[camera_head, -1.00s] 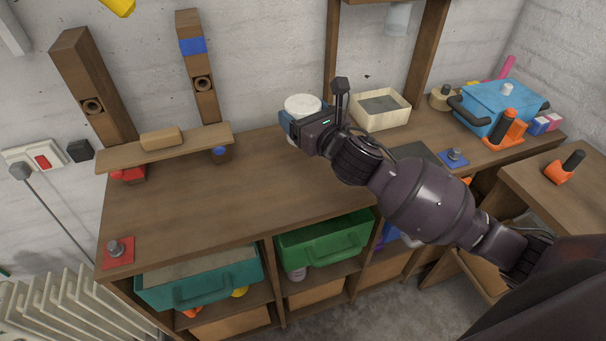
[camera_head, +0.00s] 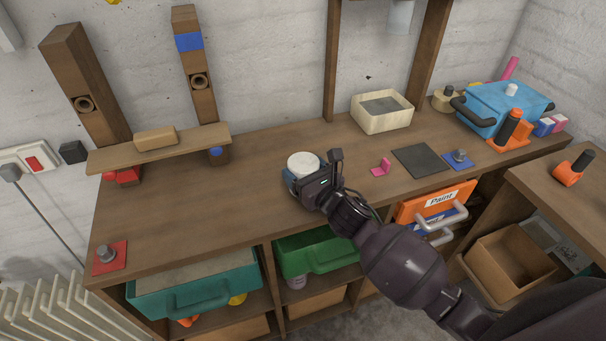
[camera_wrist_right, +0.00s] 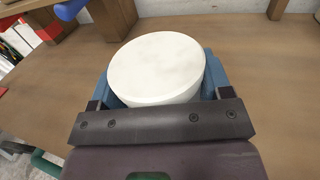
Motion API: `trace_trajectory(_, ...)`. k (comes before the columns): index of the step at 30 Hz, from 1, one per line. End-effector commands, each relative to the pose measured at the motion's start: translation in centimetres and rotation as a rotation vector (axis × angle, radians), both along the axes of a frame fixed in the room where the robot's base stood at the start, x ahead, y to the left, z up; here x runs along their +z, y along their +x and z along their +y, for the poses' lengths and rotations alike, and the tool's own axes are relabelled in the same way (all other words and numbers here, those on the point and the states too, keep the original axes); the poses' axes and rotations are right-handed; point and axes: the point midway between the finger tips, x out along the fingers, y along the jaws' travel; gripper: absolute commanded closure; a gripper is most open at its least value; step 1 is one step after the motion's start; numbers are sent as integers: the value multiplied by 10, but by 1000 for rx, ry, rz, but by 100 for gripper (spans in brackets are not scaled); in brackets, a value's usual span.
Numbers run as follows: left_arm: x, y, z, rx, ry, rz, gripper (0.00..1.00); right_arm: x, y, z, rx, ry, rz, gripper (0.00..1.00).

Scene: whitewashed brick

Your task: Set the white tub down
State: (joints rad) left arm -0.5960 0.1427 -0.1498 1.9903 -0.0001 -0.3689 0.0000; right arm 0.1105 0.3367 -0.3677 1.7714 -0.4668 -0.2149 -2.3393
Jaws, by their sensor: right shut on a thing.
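The white tub (camera_head: 303,162) is a short round white cylinder, held above or on the wooden bench top (camera_head: 225,205); I cannot tell whether its base touches. My right gripper (camera_head: 306,174) is shut on it. In the right wrist view the tub (camera_wrist_right: 157,65) sits between the blue fingers (camera_wrist_right: 160,85), its pale top facing the camera. The tub's lower part is hidden by the gripper. My left gripper is not in view.
A dark square mat (camera_head: 419,160) and a small pink piece (camera_head: 381,167) lie right of my gripper. A cream box (camera_head: 382,112) stands behind. A raised wooden shelf (camera_head: 190,146) holds a block at left.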

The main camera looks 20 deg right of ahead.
Motion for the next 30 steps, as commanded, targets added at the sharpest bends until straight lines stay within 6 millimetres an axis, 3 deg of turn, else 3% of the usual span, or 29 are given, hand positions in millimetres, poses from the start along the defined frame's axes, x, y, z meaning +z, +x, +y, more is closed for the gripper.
trace_trajectory(3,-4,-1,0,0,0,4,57,-9,0,0,0,2,-1,62)
trace_trajectory(16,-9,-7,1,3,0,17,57,-13,0,0,1,2,-3,62)
trace_trajectory(17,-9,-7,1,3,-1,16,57,-14,0,0,0,1,-1,25)
trace_trajectory(21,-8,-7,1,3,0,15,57,-13,0,0,0,2,-2,4)
trace_trajectory(30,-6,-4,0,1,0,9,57,-12,0,0,0,2,-2,3)
